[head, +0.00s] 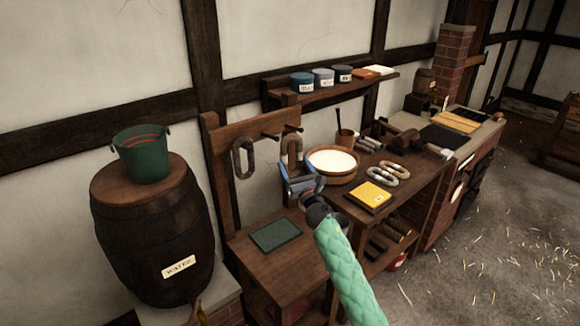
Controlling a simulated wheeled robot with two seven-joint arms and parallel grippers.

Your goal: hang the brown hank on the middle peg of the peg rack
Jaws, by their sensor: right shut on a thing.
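The wooden peg rack (226,130) stands against the wall behind the bench, with pegs sticking out. A grey-brown hank (238,160) hangs at its left end. A bare peg (269,136) shows in the middle. My right gripper (298,178), with blue jaws, is in front of the rack's right side, shut on the brown hank (292,147). The hank stands upright above the jaws and its lower end is hidden by them. In the picture it overlaps the right-hand peg; I cannot tell whether they touch. My left gripper is not in view.
A round pale-filled tub (333,177), two loose hanks (383,176) and a yellow book (368,197) are on the bench right of my gripper. A dark green slate (275,235) lies on the lower bench. A barrel (150,235) bearing a green bucket (143,158) stands left.

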